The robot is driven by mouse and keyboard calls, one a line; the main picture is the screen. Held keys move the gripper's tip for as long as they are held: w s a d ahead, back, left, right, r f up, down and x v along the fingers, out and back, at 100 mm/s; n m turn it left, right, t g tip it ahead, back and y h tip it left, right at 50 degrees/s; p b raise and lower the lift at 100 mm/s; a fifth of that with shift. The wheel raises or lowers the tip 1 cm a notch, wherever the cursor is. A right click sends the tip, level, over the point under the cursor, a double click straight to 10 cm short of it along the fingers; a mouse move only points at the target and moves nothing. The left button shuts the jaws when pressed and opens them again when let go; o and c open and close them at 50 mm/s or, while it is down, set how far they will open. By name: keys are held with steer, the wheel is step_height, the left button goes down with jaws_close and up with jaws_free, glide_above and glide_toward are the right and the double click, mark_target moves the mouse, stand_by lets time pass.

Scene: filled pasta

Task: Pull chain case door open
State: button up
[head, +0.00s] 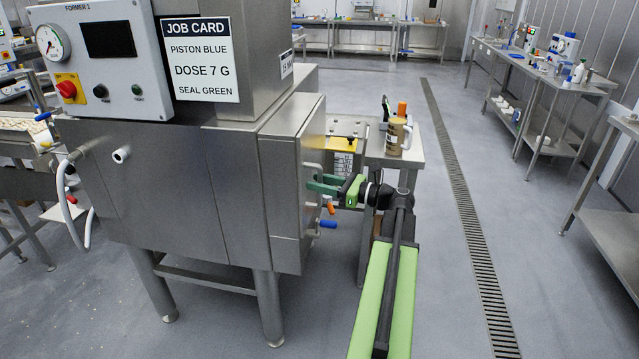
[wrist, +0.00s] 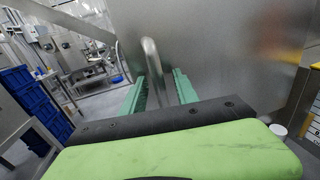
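The chain case door (head: 311,150) is the steel panel on the right side of the former machine. It looks closed, with no clear gap along its edge in the head view. In the wrist view, the door's plain steel face (wrist: 220,55) fills the upper right. A bent steel bar handle (wrist: 152,62) stands off it. My gripper (head: 322,183) is at the door. In the wrist view my gripper (wrist: 160,90) has one green finger on each side of the handle. The fingers look apart, with narrow gaps beside the bar. Contact cannot be made out.
Blue and orange knobs (head: 328,223) stick out below my gripper. A small steel table (head: 410,155) with a brown jar (head: 395,138) stands behind my arm. A floor drain (head: 462,215) runs along the right, with open floor around it. Blue crates (wrist: 35,100) show in the wrist view.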

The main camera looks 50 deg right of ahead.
steer(key=shift+c, duration=0.2)
jaws_close()
stand_by(1.2)
